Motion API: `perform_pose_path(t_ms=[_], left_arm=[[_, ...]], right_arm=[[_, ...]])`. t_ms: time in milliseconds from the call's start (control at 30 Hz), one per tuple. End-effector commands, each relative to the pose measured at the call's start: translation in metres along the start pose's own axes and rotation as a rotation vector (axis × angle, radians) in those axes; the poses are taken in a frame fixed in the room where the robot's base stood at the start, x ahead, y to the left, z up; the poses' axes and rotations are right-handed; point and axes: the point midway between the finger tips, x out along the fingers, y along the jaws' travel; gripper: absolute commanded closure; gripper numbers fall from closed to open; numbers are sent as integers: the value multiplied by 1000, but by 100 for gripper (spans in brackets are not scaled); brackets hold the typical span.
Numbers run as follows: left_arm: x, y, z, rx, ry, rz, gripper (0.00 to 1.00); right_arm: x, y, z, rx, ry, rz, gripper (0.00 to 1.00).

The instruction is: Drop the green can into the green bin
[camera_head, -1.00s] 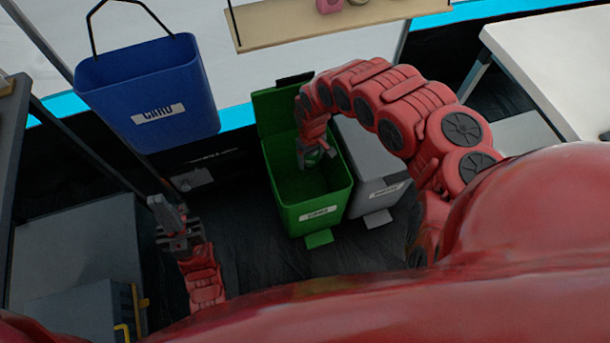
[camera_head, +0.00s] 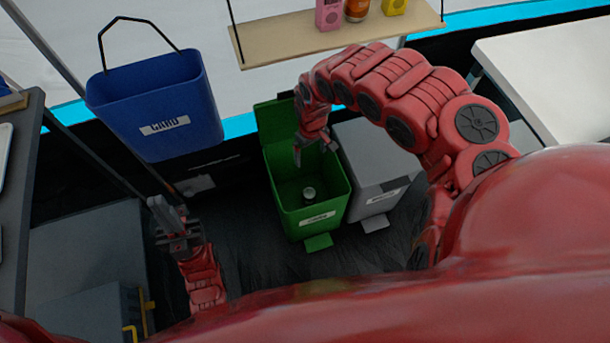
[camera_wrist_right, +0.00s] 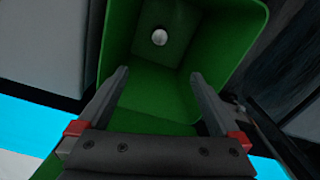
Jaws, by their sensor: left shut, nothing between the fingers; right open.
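The green bin (camera_head: 322,184) stands open on the floor with its lid tipped back; it also fills much of the right wrist view (camera_wrist_right: 205,95). The can (camera_head: 309,193) lies down inside the bin; only its round silvery end shows clearly, and it also shows in the right wrist view (camera_wrist_right: 159,37). My right gripper (camera_head: 312,155) is over the bin's opening, open and empty, its fingers apart in the wrist view (camera_wrist_right: 158,75). My left gripper (camera_head: 165,212) is shut and empty, away to the left of the bin.
A grey bin (camera_head: 372,165) stands right beside the green one. A blue bin (camera_head: 158,105) hangs at the upper left. A wooden shelf (camera_head: 290,42) with several items is at the top, and a white table (camera_head: 555,70) at the right.

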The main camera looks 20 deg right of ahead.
Motion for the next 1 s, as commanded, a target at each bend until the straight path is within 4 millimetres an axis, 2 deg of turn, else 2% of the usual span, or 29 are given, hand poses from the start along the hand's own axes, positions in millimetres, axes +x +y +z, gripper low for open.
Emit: perform_pose_path(t_ms=[33, 100, 333, 533, 1000], left_arm=[[17, -1, -3, 0, 0, 0, 100], [26, -1, -4, 0, 0, 0, 100], [49, -2, -8, 0, 0, 0, 100], [56, -3, -9, 0, 0, 0, 100], [55, -3, -9, 0, 0, 0, 100]], right_arm=[[-25, 2, -1, 0, 3, 6, 0], [-43, 3, -2, 1, 5, 6, 0], [-86, 2, -1, 0, 3, 4, 0], [-97, 0, 0, 0, 0, 1, 0], [-97, 0, 0, 0, 1, 1, 0]])
